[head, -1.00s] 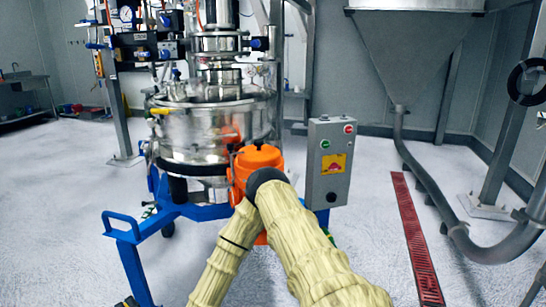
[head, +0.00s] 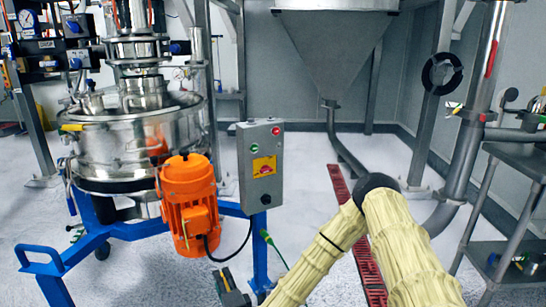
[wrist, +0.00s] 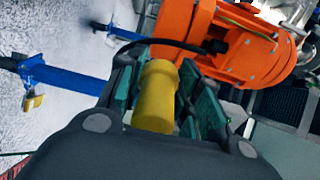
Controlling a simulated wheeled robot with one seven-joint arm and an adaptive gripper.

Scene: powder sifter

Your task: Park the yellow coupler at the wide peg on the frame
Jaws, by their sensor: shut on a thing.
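The yellow coupler (wrist: 157,95) is a short stepped cylinder between the fingers of my gripper (wrist: 158,85) in the wrist view. My gripper is shut on it. The blue frame (head: 120,229) carries the steel sifter and an orange motor in the head view. In the wrist view a blue frame bar (wrist: 70,82) lies to the left of the coupler, apart from it, with a small yellow piece hanging near its end. I cannot make out the wide peg for certain in either view.
The orange motor (head: 188,205) is close ahead of my gripper in the wrist view, with a black cable. A grey control box (head: 260,165) stands to its right. A red floor drain (head: 368,255) and a steel rack (head: 500,235) are further right. Open floor lies between.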

